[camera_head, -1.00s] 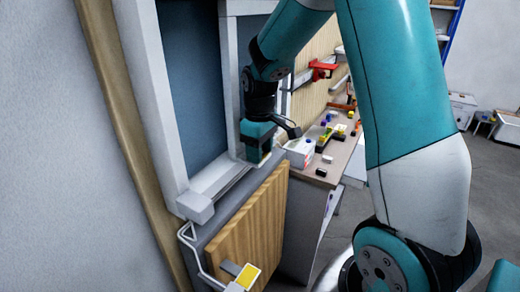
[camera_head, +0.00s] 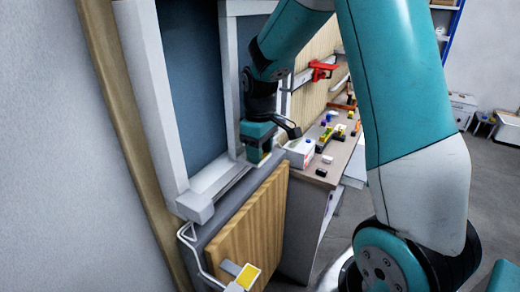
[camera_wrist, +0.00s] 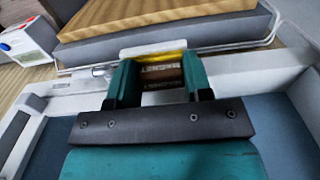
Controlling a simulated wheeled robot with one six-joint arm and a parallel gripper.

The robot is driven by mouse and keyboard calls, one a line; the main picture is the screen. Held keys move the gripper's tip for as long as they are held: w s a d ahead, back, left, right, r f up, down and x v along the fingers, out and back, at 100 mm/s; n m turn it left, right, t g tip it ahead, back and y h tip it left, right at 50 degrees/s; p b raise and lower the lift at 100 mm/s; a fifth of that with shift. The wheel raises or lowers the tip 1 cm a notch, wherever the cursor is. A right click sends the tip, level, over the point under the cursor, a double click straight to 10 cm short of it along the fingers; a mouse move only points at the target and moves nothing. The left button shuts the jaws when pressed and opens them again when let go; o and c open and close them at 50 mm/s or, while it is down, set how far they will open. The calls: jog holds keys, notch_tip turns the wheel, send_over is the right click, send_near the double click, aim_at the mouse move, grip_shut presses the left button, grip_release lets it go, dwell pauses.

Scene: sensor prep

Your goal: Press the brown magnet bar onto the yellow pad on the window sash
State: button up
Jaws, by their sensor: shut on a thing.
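My gripper (camera_wrist: 158,78) is shut on the brown magnet bar (camera_wrist: 162,76), which shows dark between its two teal fingers in the wrist view. A yellow strip (camera_wrist: 153,57), apparently the pad, lies just beyond the bar, with a pale block edge behind it. The bar looks very close to the strip; whether they touch cannot be told. In the head view my gripper (camera_head: 260,146) is low against the white window sash (camera_head: 234,120), near its lower right corner. A little yellow shows at its fingers; the bar is mostly hidden there.
A white box (camera_head: 300,152) stands on the cluttered bench (camera_head: 307,172) just right of my gripper.

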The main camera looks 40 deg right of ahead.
jog(key=shift+s+f, duration=0.1)
jog(key=shift+f, duration=0.05)
dwell(0.7)
jog(key=o, duration=1.5)
jog(key=shift+c, duration=0.2)
jog(key=shift+r, duration=0.2)
jog(key=shift+r+p, duration=3.3)
jog(key=shift+r, duration=0.2)
jog(key=shift+a+f, duration=0.1)
jog(key=s+a+n+y+b, duration=0.3)
jog(key=s+a+b, duration=0.7)
jog(key=s+a, duration=1.1)
jog(key=shift+s+a+f+y, duration=0.15)
jog(key=shift+a+f+y, duration=0.05)
jog(key=shift+a+y, duration=0.5)
